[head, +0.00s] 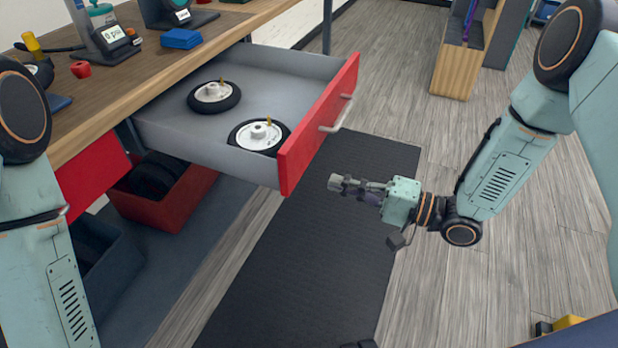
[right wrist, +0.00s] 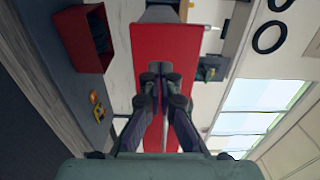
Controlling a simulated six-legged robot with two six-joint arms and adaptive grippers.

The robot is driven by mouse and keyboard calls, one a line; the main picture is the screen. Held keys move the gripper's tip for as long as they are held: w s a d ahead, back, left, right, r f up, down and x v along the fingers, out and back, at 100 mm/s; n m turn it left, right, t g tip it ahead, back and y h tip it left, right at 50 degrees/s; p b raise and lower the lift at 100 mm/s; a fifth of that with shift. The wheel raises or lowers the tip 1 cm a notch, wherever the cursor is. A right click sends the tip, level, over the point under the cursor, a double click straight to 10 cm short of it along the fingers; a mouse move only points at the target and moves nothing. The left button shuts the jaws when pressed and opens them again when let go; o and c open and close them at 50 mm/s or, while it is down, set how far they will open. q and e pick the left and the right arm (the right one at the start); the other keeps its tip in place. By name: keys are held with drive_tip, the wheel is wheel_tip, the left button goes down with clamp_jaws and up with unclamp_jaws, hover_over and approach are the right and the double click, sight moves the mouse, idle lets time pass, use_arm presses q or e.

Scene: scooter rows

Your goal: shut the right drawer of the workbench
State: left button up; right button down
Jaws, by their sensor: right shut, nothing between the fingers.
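The right drawer (head: 168,132) of the workbench (head: 125,85) is pulled far out. It has grey walls and a red front (head: 305,140) with a pale bar handle (head: 337,114). Two wheels, one farther back (head: 213,95) and one near the front (head: 258,136), lie in it. My right gripper (head: 338,183) is shut and empty, just outside the red front and below the handle in the head view. In the right wrist view its fingertips (right wrist: 160,74) lie across the red front (right wrist: 165,40); I cannot tell whether they touch. My left gripper is out of view.
A red panel (head: 92,180) sits left of the open drawer. A red bin (head: 165,195) holding dark tyres stands below. A dark mat (head: 330,245) covers the floor in front. A wooden-sided shelf unit (head: 456,62) stands at the back right. Floor between is clear.

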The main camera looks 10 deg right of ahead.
sight(295, 170)
drive_tip(key=b+x, duration=0.2)
drive_tip(key=x, duration=0.5)
drive_tip(key=shift+a, duration=0.1)
idle(0.4)
